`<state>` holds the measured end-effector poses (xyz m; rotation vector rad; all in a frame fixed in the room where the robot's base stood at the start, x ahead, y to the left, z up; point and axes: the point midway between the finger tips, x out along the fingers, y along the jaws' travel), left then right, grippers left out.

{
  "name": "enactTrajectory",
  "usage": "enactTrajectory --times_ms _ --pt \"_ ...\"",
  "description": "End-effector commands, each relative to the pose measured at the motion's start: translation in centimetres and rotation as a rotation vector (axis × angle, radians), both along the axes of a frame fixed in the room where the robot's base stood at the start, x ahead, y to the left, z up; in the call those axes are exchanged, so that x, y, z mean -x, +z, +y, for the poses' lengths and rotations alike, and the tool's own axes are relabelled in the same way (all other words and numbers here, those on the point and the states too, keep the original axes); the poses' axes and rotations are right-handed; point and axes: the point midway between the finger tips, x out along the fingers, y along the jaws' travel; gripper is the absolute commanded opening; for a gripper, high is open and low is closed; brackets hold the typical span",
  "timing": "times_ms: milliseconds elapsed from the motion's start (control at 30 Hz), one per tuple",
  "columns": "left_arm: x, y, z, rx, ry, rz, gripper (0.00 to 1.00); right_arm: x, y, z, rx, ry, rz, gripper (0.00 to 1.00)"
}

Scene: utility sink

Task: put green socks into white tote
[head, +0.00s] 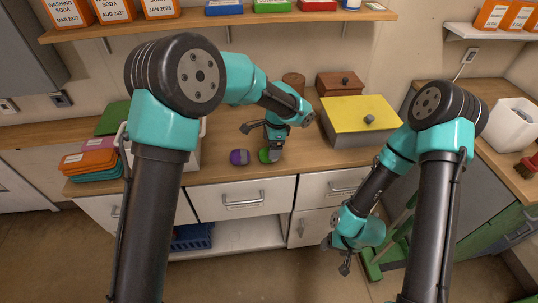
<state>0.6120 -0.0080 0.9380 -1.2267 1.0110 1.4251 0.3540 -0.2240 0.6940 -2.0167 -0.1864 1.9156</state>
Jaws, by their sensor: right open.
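A rolled green sock bundle (264,156) lies on the wooden counter near its front edge, partly hidden by my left gripper. My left gripper (256,142) is over the counter just above and beside it, with its fingers spread apart. Whether a finger touches the green bundle I cannot tell. A white container, which looks like the tote (194,155), stands on the counter to the left, mostly hidden behind my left arm. My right gripper (336,256) is open and empty, low in front of the cabinets.
A purple bundle (239,157) lies just left of the green one. A grey box with a yellow lid (358,118) and a brown wooden box (340,83) stand right and behind. Folded cloths (90,162) lie at left. A white bin (508,125) stands far right.

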Motion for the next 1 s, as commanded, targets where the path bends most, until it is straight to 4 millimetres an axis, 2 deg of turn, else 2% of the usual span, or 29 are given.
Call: enactTrajectory --times_ms 200,367,867,1000 --pt "0.0 -2.9 0.6 -0.001 0.001 0.003 0.87 0.0 0.0 0.0 0.0 0.0 0.0 0.69" --pt "0.0 -4.4 0.8 -0.001 0.0 0.001 0.87 0.0 0.0 0.0 0.0 0.0 0.0 0.69" --pt "0.0 -4.6 0.8 0.0 0.0 0.0 0.87 0.0 0.0 0.0 0.0 0.0 0.0 0.69" --pt "0.0 -4.6 0.8 0.0 0.0 0.0 0.75 0.0 0.0 0.0 0.0 0.0 0.0 0.69"
